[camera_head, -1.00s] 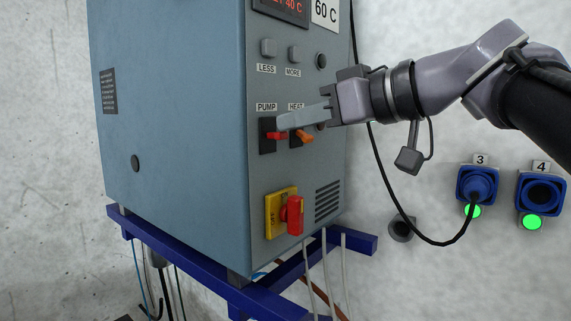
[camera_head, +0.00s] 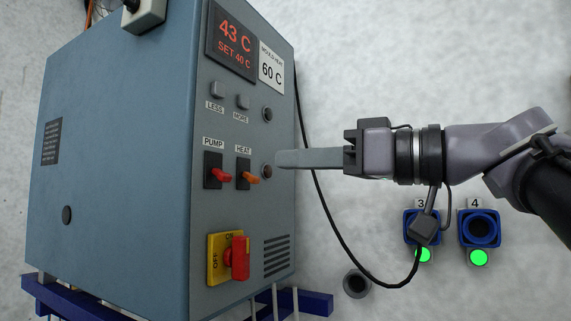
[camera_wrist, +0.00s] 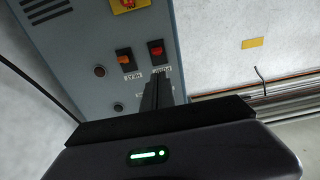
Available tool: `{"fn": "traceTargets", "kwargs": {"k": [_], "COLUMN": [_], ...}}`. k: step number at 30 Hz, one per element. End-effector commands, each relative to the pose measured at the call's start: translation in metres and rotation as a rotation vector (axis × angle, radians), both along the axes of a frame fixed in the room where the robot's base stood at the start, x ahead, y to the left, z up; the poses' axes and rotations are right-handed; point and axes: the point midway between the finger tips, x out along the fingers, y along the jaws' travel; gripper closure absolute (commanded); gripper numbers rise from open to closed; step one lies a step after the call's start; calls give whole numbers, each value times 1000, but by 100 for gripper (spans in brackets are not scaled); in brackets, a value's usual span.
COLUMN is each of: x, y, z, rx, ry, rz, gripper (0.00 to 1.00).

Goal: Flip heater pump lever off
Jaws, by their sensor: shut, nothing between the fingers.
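The heater is a blue-grey cabinet (camera_head: 120,150). Its red pump lever (camera_head: 221,175) sits under the PUMP label, in the lower part of a black plate, its tip pointing down and right. The orange heat lever (camera_head: 250,177) is just to its right, tilted much the same way. My gripper (camera_head: 279,159) is shut and empty, its fingertips right of the heat lever and apart from both levers in the head view. In the wrist view, the pump lever (camera_wrist: 156,48) shows beyond the fingers (camera_wrist: 159,80), with the heat lever (camera_wrist: 123,58) to its left.
A red rotary switch (camera_head: 239,258) on a yellow plate is below the levers. The display (camera_head: 233,42) reads 43 C, SET 40 C. A black cable hangs right of the cabinet to blue socket 3 (camera_head: 421,225); socket 4 (camera_head: 480,229) is beside it. Blue frame bars lie below.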

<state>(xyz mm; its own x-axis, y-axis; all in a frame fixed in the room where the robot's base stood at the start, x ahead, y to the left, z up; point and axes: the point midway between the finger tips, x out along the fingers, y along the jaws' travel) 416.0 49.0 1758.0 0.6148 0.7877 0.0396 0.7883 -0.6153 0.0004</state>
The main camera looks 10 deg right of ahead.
Motion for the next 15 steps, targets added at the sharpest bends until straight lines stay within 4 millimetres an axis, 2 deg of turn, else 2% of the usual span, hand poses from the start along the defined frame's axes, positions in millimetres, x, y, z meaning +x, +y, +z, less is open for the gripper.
{"fn": "traceTargets", "kwargs": {"k": [1,6,10,15], "x": [-7,-31,-44,-52], "y": [-12,-42,-58,-66], "z": [-2,-4,-4,-4], "rx": [-1,1,0,1], "ry": [0,0,0,-1], "rz": [-7,-5,-3,1], "gripper": [100,100,100,100]}}
